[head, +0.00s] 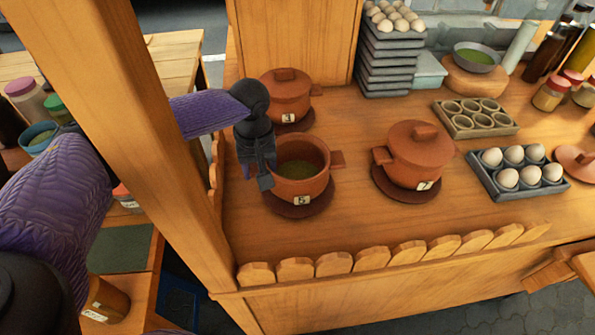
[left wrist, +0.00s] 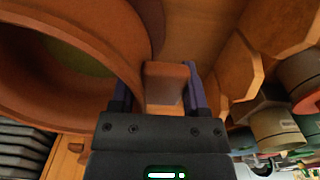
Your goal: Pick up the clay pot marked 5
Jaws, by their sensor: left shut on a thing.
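The clay pot marked 5 (head: 305,187) stands without a lid on a round dark saucer (head: 300,211) at the counter's left side, with something green inside. My left gripper (head: 262,178) is at the pot's left side. In the left wrist view, the fingers (left wrist: 158,92) are shut on the pot's block-shaped handle (left wrist: 166,80), one on each side, and the pot's rim (left wrist: 120,60) curves beside them. The pot looks upright and I see no clear gap above the saucer. My right gripper is not in view.
A lidded pot marked 3 (head: 287,97) stands behind, and a lidded pot marked 7 (head: 417,155) to the right. Egg trays (head: 515,172) lie further right. A wooden post (head: 140,130) and a low scalloped fence (head: 375,258) border the counter.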

